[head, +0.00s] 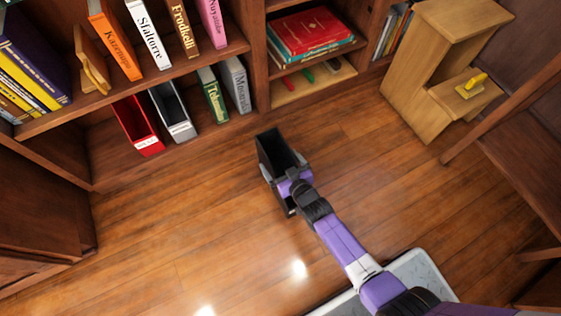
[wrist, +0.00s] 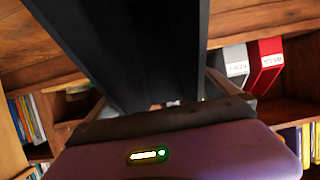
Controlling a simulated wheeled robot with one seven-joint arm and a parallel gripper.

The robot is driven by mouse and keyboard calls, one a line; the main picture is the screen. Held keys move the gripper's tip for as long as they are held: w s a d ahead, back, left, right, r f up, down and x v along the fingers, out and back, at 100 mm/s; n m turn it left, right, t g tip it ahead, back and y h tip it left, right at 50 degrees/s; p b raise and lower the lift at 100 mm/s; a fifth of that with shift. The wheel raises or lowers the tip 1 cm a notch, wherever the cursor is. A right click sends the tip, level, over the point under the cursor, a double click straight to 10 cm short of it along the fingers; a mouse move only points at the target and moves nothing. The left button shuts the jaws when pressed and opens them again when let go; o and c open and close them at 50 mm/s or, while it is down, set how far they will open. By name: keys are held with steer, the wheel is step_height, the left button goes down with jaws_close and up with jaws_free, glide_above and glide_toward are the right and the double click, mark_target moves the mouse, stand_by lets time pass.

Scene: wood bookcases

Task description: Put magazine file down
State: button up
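A black magazine file (head: 274,155) is in my gripper (head: 290,181), over the wooden floor in front of the bookcase in the head view. It looks roughly upright with its open top toward the camera. In the wrist view the black file (wrist: 135,45) fills the upper middle, right in front of the purple gripper body (wrist: 180,153). My gripper appears shut on the file's near end; the fingertips are mostly hidden. Whether the file's bottom touches the floor cannot be told.
A red file (head: 138,125) and a grey file (head: 172,111) stand on the lower shelf, beside green and grey books. A wooden step stool (head: 412,62) with a yellow object (head: 471,85) stands at the right. The floor (head: 180,215) to the left is clear.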

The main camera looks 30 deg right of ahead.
steer(key=p+v, duration=0.6)
steer(key=v, duration=0.6)
steer(key=shift+r, duration=0.2)
steer(key=s+r+t, duration=0.1)
steer(key=s+r, duration=2)
steer(key=r, duration=0.3)
step_height(320, 180, up, 11)
steer(key=s, duration=0.2)
steer(key=shift+s, duration=0.3)
